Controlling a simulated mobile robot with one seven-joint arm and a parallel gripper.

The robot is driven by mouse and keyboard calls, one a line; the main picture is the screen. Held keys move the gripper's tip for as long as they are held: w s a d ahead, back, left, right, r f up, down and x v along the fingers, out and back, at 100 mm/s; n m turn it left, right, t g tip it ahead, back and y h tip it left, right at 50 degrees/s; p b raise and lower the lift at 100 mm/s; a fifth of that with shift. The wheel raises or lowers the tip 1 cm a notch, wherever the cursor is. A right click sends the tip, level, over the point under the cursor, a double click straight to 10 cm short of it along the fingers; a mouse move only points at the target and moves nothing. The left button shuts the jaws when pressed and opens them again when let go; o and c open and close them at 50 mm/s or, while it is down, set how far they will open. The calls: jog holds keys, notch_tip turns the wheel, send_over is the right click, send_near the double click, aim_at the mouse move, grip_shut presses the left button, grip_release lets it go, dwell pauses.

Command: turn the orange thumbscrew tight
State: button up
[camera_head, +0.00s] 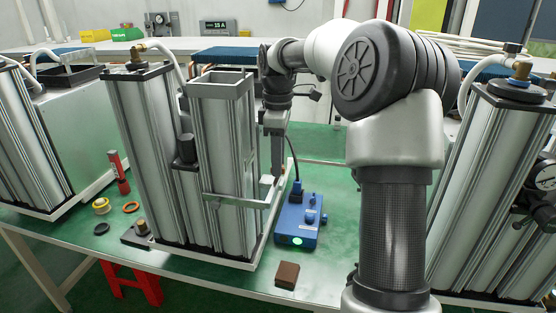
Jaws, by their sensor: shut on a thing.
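My gripper (276,170) points down at the right side of the front sieve column (222,130). It is shut at the end of the metal clamp bracket (236,200) that runs across the column's lower front. The orange thumbscrew cannot be made out clearly; the fingers cover the place at the bracket's end where they grip. How far the screw is turned cannot be seen.
A blue box (298,222) with a lit green button and a cable stands just right of the gripper. A brown block (287,275) lies at the table's front edge.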

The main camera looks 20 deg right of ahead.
jog(key=shift+r+m+p, duration=0.2)
jog(key=shift+m+p, duration=0.15)
jog(key=shift+m, duration=0.05)
jog(key=shift+f+m, duration=0.2)
jog(key=shift+m, duration=0.1)
jog(key=o, duration=1)
jog(key=shift+o, duration=0.2)
jog(key=shift+r, duration=0.1)
notch_tip(320, 180, up, 17)
jog(key=p, duration=0.4)
jog(key=shift+r, duration=0.15)
